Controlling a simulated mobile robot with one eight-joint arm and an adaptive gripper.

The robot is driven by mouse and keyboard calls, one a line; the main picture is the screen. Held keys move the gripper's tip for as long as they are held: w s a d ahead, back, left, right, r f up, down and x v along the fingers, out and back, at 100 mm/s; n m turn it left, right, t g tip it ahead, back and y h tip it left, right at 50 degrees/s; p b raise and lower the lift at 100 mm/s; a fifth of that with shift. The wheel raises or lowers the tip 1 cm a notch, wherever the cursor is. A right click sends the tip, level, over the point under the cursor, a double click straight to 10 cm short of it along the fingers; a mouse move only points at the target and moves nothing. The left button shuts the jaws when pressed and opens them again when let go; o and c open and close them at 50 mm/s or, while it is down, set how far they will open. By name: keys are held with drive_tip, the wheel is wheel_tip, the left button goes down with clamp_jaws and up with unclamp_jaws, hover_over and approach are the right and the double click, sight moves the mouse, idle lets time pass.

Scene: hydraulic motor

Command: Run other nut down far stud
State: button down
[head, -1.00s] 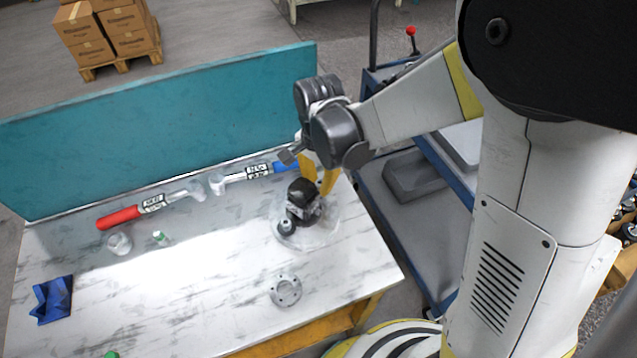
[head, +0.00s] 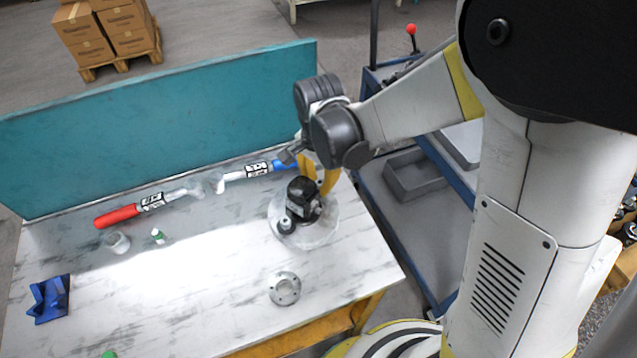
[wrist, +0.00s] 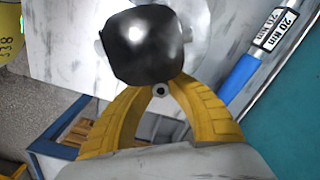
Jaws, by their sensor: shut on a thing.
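The dark hydraulic motor (head: 302,192) stands on a pale round plate (head: 322,229) on the bench. In the wrist view the motor (wrist: 142,44) is a glossy black block. My gripper (head: 322,180) reaches down behind the motor, on its far side. In the wrist view its yellow fingers (wrist: 160,84) curve together and are shut on a small nut (wrist: 160,90) with a dark centre, right beside the motor. The stud under the nut is hidden, so I cannot tell how far down the nut sits.
A red-handled wrench (head: 118,216) and a blue-handled wrench (head: 283,166) lie along the teal back panel (head: 160,130). A flanged ring (head: 285,289), a small cup (head: 117,242), a green-capped bottle (head: 158,236) and a blue block (head: 49,299) stand on the bench.

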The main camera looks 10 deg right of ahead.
drive_tip(key=m, duration=0.5)
drive_tip(key=c, duration=1.5)
unclamp_jaws()
drive_tip(key=shift+c, duration=0.2)
drive_tip(key=shift+w, duration=0.1)
drive_tip(key=shift+d+r+p, duration=0.15)
drive_tip(key=shift+r+p, duration=0.5)
drive_tip(key=shift+r, duration=0.45)
drive_tip(key=n, duration=0.5)
drive_tip(key=shift+n+b, duration=0.3)
drive_tip(key=n, duration=0.4)
drive_tip(key=shift+n, duration=0.3)
